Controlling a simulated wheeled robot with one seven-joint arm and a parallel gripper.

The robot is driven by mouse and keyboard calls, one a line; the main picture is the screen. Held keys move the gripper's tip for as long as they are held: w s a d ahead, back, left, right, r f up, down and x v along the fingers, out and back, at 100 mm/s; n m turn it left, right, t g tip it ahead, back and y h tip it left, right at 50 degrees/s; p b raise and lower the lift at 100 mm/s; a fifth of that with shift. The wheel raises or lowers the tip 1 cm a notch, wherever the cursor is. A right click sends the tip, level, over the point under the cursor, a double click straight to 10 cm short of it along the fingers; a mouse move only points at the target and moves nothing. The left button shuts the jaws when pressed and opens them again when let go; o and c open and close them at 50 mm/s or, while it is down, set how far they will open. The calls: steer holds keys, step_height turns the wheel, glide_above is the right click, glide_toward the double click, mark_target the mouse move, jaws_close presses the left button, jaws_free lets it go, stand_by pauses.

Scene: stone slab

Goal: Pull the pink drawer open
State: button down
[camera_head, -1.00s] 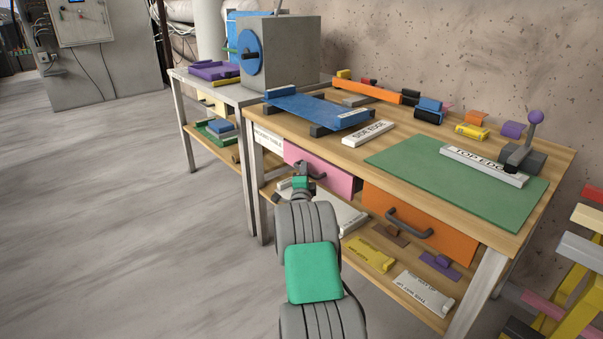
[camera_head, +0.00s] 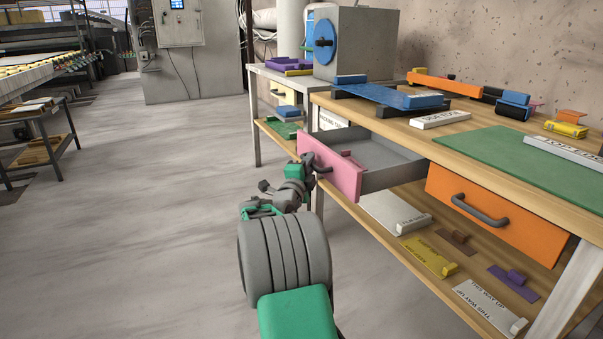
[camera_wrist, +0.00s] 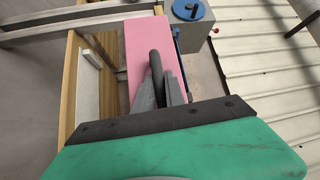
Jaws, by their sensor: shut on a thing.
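The pink drawer (camera_head: 332,169) stands pulled out from under the wooden bench top, and its grey inside shows behind the pink front. My gripper (camera_head: 308,167) is at the left part of that front, on the drawer's dark handle. In the wrist view the gripper (camera_wrist: 165,95) is shut on the dark bar handle (camera_wrist: 156,68), with the pink front (camera_wrist: 150,45) just behind it. The fingers hide part of the handle.
An orange drawer (camera_head: 495,215) with a dark handle is shut to the right. A lower shelf (camera_head: 370,222) holds several flat pieces. A blue ramp (camera_head: 388,95) and a green mat (camera_head: 510,168) lie on the bench. The floor at left is clear.

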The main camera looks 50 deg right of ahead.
steer(key=shift+w+a, duration=0.15)
steer(key=shift+a, duration=0.25)
steer(key=c, duration=1.4)
jaws_free()
steer(key=v, duration=0.8)
steer(key=shift+p, duration=0.45)
